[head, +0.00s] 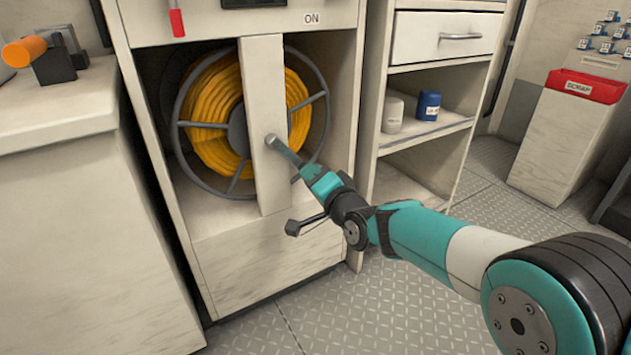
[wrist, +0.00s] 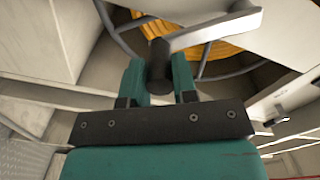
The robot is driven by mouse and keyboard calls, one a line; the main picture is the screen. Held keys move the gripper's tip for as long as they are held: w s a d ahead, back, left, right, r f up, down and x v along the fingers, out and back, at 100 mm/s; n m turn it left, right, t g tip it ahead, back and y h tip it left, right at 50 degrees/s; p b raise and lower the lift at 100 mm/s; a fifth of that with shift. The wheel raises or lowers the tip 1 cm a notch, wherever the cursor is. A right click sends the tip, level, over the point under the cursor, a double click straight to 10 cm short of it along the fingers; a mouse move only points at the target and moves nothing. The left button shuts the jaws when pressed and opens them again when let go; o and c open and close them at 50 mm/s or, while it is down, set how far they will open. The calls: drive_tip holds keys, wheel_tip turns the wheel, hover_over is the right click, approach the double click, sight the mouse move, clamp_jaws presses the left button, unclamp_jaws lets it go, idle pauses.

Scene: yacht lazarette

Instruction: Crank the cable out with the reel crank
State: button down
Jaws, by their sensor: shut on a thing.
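The cable reel (head: 182,124) with yellow-orange cable (head: 216,120) wound on it stands inside an open cabinet bay, behind a pale upright post (head: 264,75). The grey metal reel crank (head: 284,150) sits on the front of the post, its arm slanting down and right. My gripper (head: 308,172) is at the crank's outer end. In the wrist view the crank arm (wrist: 212,34) runs from upper right to a dark handle (wrist: 158,62). My teal fingers (wrist: 158,78) are on either side of that handle, shut on it. Part of the reel is hidden by the post.
A counter (head: 75,100) with an orange-ended tool (head: 25,51) is at left. A red-handled lever (head: 177,22) and an ON label are above the bay. Shelves at right hold a white jar (head: 393,115) and a blue jar (head: 428,105). A red SCRAP bin (head: 585,87) stands far right. Open floor lies between.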

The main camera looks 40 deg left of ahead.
drive_tip(key=shift+w+r, duration=0.1)
drive_tip(key=shift+r, duration=0.15)
drive_tip(key=c, duration=0.9)
unclamp_jaws()
drive_tip(key=shift+f, duration=0.1)
drive_tip(key=shift+d, duration=0.15)
drive_tip(key=p+v, duration=0.4)
drive_tip(key=v, duration=1.3)
